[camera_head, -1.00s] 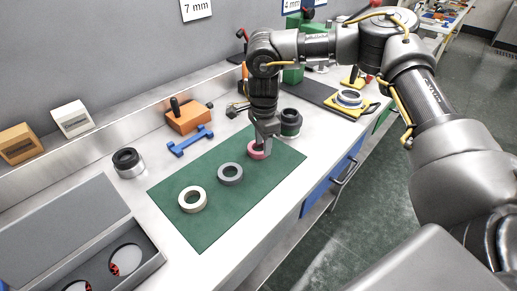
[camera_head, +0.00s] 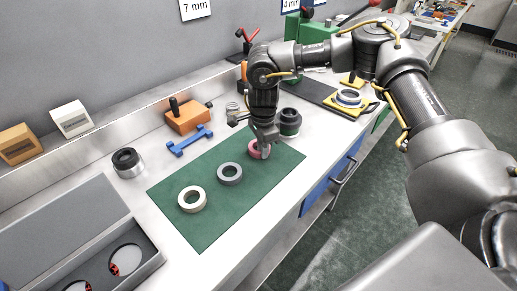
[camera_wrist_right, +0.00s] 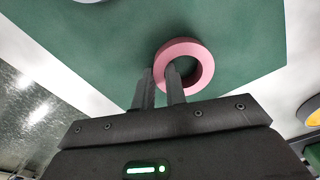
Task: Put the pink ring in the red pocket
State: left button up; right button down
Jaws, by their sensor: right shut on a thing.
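The pink ring (camera_head: 254,149) lies on the far right part of the green mat (camera_head: 205,235). My right gripper (camera_head: 263,153) is down at the ring. In the right wrist view, the pink ring (camera_wrist_right: 204,55) has one finger of the gripper (camera_wrist_right: 160,82) in its hole and the other outside, closed on its wall. An open grey case (camera_head: 152,262) at the lower left has round openings with red parts showing inside. The frame edge cuts it off, and I cannot make out a whole red pocket. My left gripper is not in view.
A grey ring (camera_head: 230,182) and a cream ring (camera_head: 182,203) lie on the mat. A black-topped cylinder (camera_head: 128,170), an orange block (camera_head: 188,122) and a blue bracket (camera_head: 180,148) stand behind it. A dark green-banded cylinder (camera_head: 289,131) stands close beside my right gripper.

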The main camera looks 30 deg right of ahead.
jog(key=shift+r, duration=0.1)
